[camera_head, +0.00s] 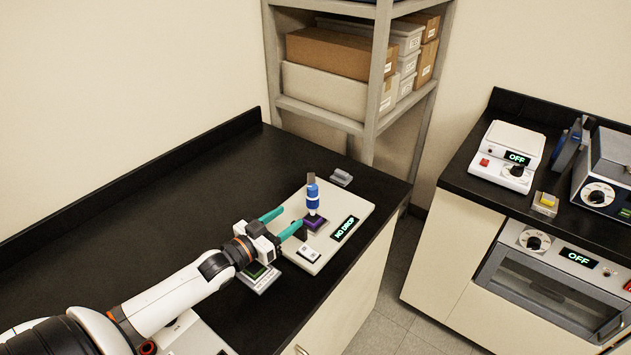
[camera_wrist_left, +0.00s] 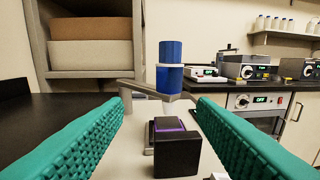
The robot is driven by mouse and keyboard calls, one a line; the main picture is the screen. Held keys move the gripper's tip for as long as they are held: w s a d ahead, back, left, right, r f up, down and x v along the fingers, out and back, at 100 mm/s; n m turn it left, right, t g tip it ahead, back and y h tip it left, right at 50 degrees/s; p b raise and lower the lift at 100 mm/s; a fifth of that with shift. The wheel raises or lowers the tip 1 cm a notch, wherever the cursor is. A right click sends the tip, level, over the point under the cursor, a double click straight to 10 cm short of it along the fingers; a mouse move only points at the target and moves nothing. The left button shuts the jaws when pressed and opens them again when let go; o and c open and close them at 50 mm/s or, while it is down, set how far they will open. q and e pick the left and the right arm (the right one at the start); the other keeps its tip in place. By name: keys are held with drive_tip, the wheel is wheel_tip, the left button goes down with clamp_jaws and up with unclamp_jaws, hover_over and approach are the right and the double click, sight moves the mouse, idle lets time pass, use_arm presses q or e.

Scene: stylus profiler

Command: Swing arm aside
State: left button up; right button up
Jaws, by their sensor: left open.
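The stylus profiler has a white base plate (camera_head: 352,207) on the black bench. Its blue and white head (camera_head: 312,195) stands upright over a dark block with a purple top (camera_head: 315,222). In the left wrist view the blue head (camera_wrist_left: 170,65) is on a grey swing arm (camera_wrist_left: 140,84) that runs from a post at left, behind the black block (camera_wrist_left: 176,152). A display on the base (camera_head: 345,229) reads "NO DROP". My left gripper (camera_head: 291,217) is open, its teal fingers pointing at the head from the left, with nothing between them. My right gripper is not in view.
A white switch (camera_head: 309,253) sits on the base's near corner. A small device with a green screen (camera_head: 262,278) lies below my left wrist. A small grey object (camera_head: 341,177) lies behind the base. A shelf with boxes (camera_head: 330,52) stands behind. The bench's back left is clear.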

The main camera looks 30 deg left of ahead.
sight(307, 203)
use_arm(q)
drive_tip(key=shift+w+r, duration=0.2)
drive_tip(key=shift+w, duration=0.1)
drive_tip(key=shift+w+d+r, duration=0.3)
drive_tip(key=shift+d+r, duration=0.35)
drive_tip(key=shift+d, duration=0.15)
drive_tip(key=w, duration=0.1)
drive_tip(key=w+p, duration=0.1)
drive_tip(key=shift+w+d, duration=0.3)
drive_tip(key=w, duration=0.3)
drive_tip(key=shift+w+f, duration=0.25)
drive_tip(key=shift+w+d+p, duration=0.2)
drive_tip(key=shift+w+p, duration=0.1)
drive_tip(key=shift+w, duration=0.7)
drive_tip(key=shift+w+d, duration=0.15)
drive_tip(key=shift+w, duration=0.55)
clamp_jaws()
drive_tip(key=shift+d, duration=0.1)
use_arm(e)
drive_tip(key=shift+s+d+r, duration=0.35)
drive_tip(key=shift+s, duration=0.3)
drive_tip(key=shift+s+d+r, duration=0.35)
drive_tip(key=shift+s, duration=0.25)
